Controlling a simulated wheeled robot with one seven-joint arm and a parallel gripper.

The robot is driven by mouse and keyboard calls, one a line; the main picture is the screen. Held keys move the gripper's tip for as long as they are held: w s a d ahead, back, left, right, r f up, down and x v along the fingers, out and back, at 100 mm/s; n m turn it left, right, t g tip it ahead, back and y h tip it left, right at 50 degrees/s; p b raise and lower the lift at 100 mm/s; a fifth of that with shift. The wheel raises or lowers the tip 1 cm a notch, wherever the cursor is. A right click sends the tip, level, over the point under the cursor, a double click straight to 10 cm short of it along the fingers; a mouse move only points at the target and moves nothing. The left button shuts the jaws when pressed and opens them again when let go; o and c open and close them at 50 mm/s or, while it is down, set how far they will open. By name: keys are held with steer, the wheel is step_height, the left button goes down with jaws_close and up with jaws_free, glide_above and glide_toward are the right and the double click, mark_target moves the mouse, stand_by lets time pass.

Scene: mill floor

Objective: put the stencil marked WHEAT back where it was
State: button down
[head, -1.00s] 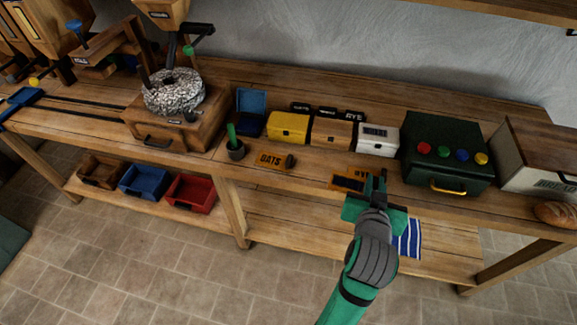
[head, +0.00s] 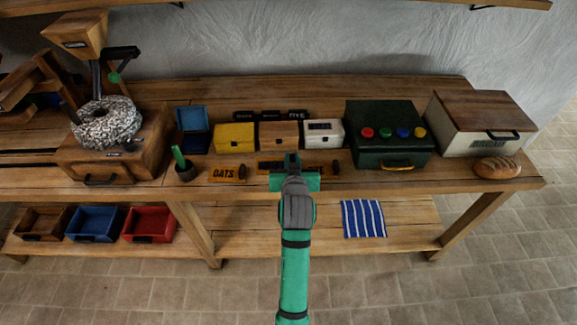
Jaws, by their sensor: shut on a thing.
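My gripper (head: 292,160) is over the front of the bench, shut on a flat dark and orange plate. This plate, seemingly a stencil (head: 269,167), shows to the left of the jaws; its lettering is hidden or too small to read. An orange plate with a dark knob (head: 335,167) shows to the right of the jaws, partly hidden behind my gripper. An orange stencil marked OATS (head: 225,174) lies on the bench to the left, with a dark knob at its right end. I cannot read WHEAT on any plate.
Yellow (head: 234,138), wooden (head: 278,136) and white (head: 323,134) boxes stand behind my gripper, with dark label plates (head: 270,116) behind them. A green pot (head: 184,169) is left. A dark green case (head: 388,136), bread box (head: 475,135) and loaf (head: 497,167) are right.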

steer(key=w+f, duration=0.1)
steer(key=w+a+f, duration=0.1)
steer(key=f, duration=0.1)
steer(key=shift+w+f, duration=0.1)
steer(key=shift+w, duration=0.2)
steer(key=shift+f, duration=1.55)
steer(key=shift+f, duration=0.1)
steer(key=c, duration=1.8)
jaws_free()
steer(key=shift+o, duration=0.2)
